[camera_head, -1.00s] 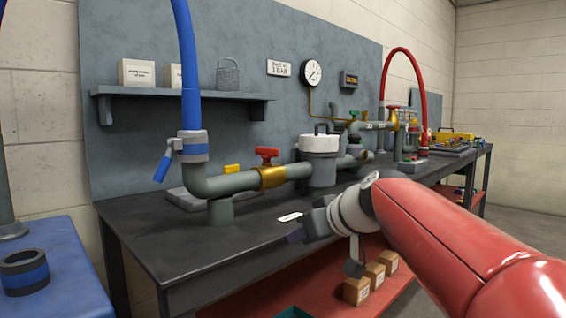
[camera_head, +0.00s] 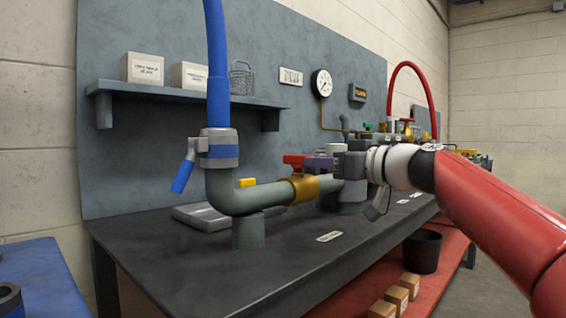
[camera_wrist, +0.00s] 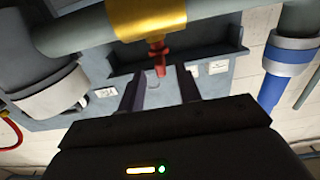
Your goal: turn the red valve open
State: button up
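The red valve's handle (camera_head: 296,160) sits on top of a brass valve body (camera_head: 304,187) in the grey pipe. It lies crosswise above the pipe; its exact angle is hard to tell. My gripper (camera_head: 318,163) is just right of the handle in the head view, at about its height. In the wrist view the red handle (camera_wrist: 158,56) and brass body (camera_wrist: 148,14) lie ahead of my gripper (camera_wrist: 160,84). Its two fingers are spread apart with nothing between them, and the handle appears beyond their tips. My gripper and wrist hide part of the pipe and the white-topped canister (camera_wrist: 60,95).
A blue hose with a blue-levered fitting (camera_head: 219,148) rises left of the valve. A shelf (camera_head: 190,97) with boxes is on the back panel. A gauge (camera_head: 321,83) hangs behind. The front of the bench (camera_head: 270,265) is mostly clear. A black bin (camera_head: 422,250) stands below.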

aim_at(284, 159)
jog(key=p+x, duration=0.3)
jog(key=x, duration=0.3)
jog(key=shift+a+r+p, duration=0.15)
jog(key=shift+p, duration=0.15)
jog(key=shift+w+a, duration=0.5)
jog(key=shift+a, duration=0.05)
jog(key=shift+c, duration=0.2)
jog(key=c, duration=0.6)
